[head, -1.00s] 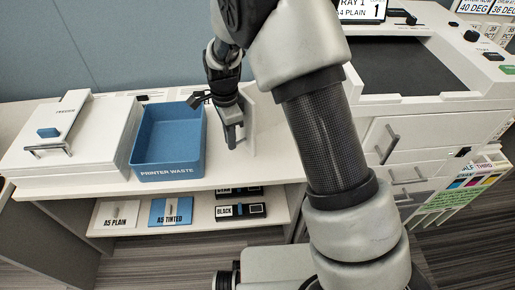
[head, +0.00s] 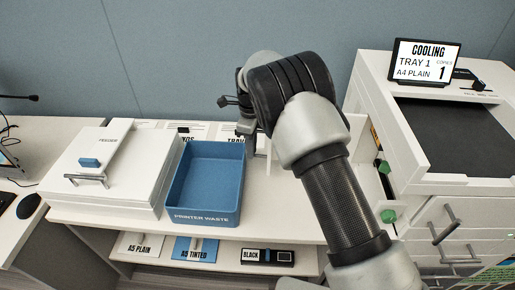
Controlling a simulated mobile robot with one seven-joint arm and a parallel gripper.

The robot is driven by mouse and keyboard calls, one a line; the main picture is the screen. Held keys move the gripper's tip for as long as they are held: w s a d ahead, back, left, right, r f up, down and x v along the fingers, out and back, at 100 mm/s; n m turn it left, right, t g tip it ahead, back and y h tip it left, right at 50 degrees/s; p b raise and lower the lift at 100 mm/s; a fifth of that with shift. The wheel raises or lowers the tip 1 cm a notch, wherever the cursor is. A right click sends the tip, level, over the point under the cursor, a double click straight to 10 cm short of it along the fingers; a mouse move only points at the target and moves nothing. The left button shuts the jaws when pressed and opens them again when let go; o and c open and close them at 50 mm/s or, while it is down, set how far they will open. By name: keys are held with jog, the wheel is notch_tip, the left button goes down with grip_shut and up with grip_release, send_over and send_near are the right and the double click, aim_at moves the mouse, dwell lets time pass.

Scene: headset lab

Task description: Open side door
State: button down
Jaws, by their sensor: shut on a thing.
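The printer (head: 467,185) stands at the right. Its left side is open, showing green knobs (head: 387,215) inside. A white panel (head: 356,132), which looks like the side door, stands out to the left from this opening, mostly hidden behind my arm. My gripper (head: 247,130) is at the panel's far left end, behind the blue bin, shut on what seems to be the door's handle. The fingertips and handle are small and partly hidden, so the exact hold is hard to see.
A blue bin marked PRINTER WASTE (head: 203,216) stands close in front of my gripper. A low shelf holds A5 packs and a black box (head: 267,257). A screen (head: 428,63) reading COOLING tops the printer.

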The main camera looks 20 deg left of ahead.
jog(key=shift+w+d, duration=0.1)
jog(key=shift+d, duration=0.1)
jog(key=c, duration=1.8)
grip_release()
jog(key=shift+a+r, duration=0.1)
jog(key=shift+r, duration=0.15)
notch_tip(320, 180, up, 17)
jog(key=shift+f+p, duration=0.1)
jog(key=shift+p, duration=0.45)
